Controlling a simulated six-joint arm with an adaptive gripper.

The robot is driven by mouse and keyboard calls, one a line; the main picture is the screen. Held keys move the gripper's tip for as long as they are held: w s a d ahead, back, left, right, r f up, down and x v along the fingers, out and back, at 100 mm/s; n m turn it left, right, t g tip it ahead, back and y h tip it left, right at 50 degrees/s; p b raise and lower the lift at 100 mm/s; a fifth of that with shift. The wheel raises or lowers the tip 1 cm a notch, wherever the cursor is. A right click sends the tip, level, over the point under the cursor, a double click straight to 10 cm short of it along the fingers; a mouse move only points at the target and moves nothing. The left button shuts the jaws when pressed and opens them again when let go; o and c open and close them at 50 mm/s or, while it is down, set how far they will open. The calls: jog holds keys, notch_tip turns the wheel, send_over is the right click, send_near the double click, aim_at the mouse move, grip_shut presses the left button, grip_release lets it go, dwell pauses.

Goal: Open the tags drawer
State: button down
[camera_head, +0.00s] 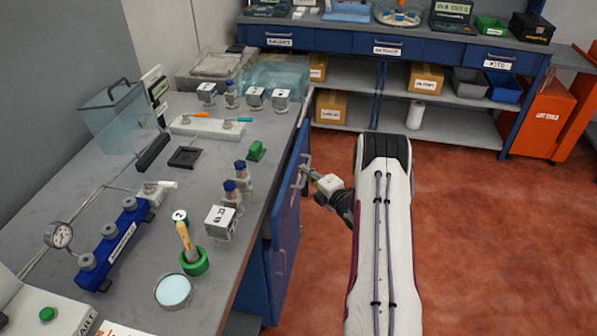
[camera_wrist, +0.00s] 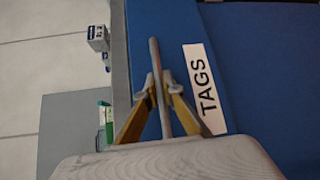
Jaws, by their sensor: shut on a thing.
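The tags drawer has a blue front (camera_wrist: 158,20) in the wrist view, with a white label (camera_wrist: 204,90) reading TAGS. Its grey bar handle (camera_wrist: 155,62) runs between the two fingers of my gripper (camera_wrist: 160,92), which is shut on it. In the head view my gripper (camera_head: 309,173) meets the handle at the bench's right side, just below the worktop edge. I cannot clearly tell how far the drawer stands out. The handle's middle is partly hidden by the fingers.
A blue bench (camera_head: 340,42) with drawers stands at the back. The red floor (camera_head: 470,220) to the right is clear.

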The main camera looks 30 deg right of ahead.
jog(key=s+d, duration=2.6)
jog(key=shift+s+d, duration=0.1)
jog(key=c, duration=2.2)
grip_release()
jog(key=shift+o, duration=0.2)
jog(key=s+r, duration=0.1)
jog(key=s, duration=1)
jog(key=shift+s+r, duration=0.35)
jog(key=shift+s, duration=0.05)
